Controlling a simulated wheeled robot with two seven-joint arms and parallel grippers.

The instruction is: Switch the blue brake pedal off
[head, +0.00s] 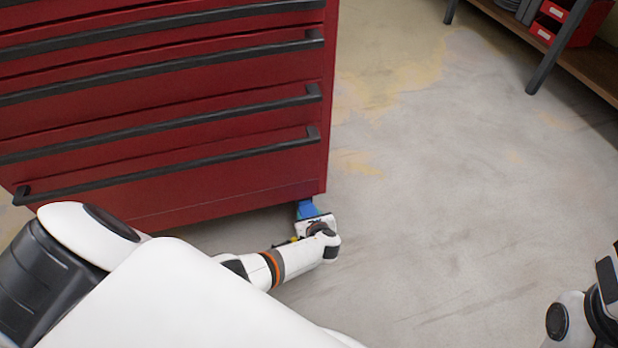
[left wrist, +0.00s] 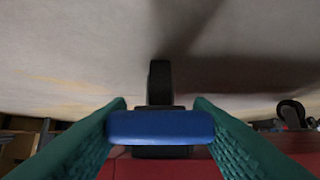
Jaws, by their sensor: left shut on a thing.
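The blue brake pedal (head: 307,209) sticks out from under the bottom right corner of the red tool cabinet (head: 230,195). My left gripper (head: 310,217) is low at the floor, right at the pedal. In the left wrist view the pedal (left wrist: 160,126) lies between the two green fingers of my left gripper (left wrist: 160,108), which is shut on it. A dark caster wheel (left wrist: 159,82) shows behind the pedal. In the head view the fingers are mostly hidden by the wrist. My right gripper is not in view; only part of that arm shows at the right edge.
The cabinet has several drawers with long dark handles. Another caster (left wrist: 291,112) shows at the right of the left wrist view. The grey floor (head: 440,200) right of the cabinet is clear. A bench with red bins (head: 570,22) stands at the top right.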

